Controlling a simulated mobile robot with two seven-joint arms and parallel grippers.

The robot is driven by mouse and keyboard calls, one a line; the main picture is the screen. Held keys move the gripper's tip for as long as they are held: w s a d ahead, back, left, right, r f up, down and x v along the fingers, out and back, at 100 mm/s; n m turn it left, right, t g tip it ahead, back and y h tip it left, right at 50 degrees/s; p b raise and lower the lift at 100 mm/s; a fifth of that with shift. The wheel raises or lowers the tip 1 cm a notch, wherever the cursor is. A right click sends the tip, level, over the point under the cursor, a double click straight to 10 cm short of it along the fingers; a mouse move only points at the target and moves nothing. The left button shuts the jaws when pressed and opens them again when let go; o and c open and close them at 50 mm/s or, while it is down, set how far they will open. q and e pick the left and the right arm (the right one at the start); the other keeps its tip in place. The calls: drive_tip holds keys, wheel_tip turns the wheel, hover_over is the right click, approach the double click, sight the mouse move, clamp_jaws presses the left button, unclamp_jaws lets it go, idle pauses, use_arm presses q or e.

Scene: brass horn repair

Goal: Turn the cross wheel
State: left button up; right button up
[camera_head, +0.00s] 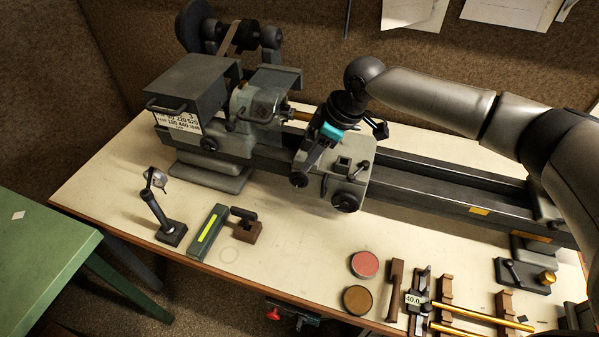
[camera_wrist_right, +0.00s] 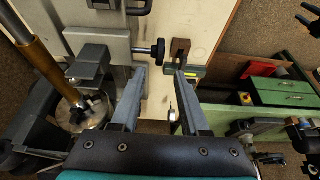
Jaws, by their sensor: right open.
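The cross wheel (camera_head: 299,179) is a small dark handwheel on the front of the lathe's grey carriage. It also shows in the wrist view (camera_wrist_right: 158,48) as a dark knob on a short shaft, just beyond the fingertips. My right gripper (camera_head: 309,160) reaches down over the carriage from the upper right, close to the wheel. In the wrist view its two fingers (camera_wrist_right: 161,72) stand apart with nothing clearly between them. I cannot tell whether a finger touches the wheel. A second dark handwheel (camera_head: 345,201) sits to the right on the carriage. My left gripper is not in view.
The lathe headstock (camera_head: 194,95) stands at left and the bed (camera_head: 440,185) runs right. A stand gauge (camera_head: 164,215), green level (camera_head: 207,234) and brown block (camera_head: 246,226) lie in front. Two round tins (camera_head: 364,264) and brass rods (camera_head: 480,316) lie at front right. The bench between is clear.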

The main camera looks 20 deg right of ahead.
sight(299, 174)
drive_tip(key=x, duration=0.8)
drive_tip(key=shift+w+f, duration=0.1)
drive_tip(key=c, duration=0.5)
clamp_jaws()
drive_tip(key=shift+a, duration=0.1)
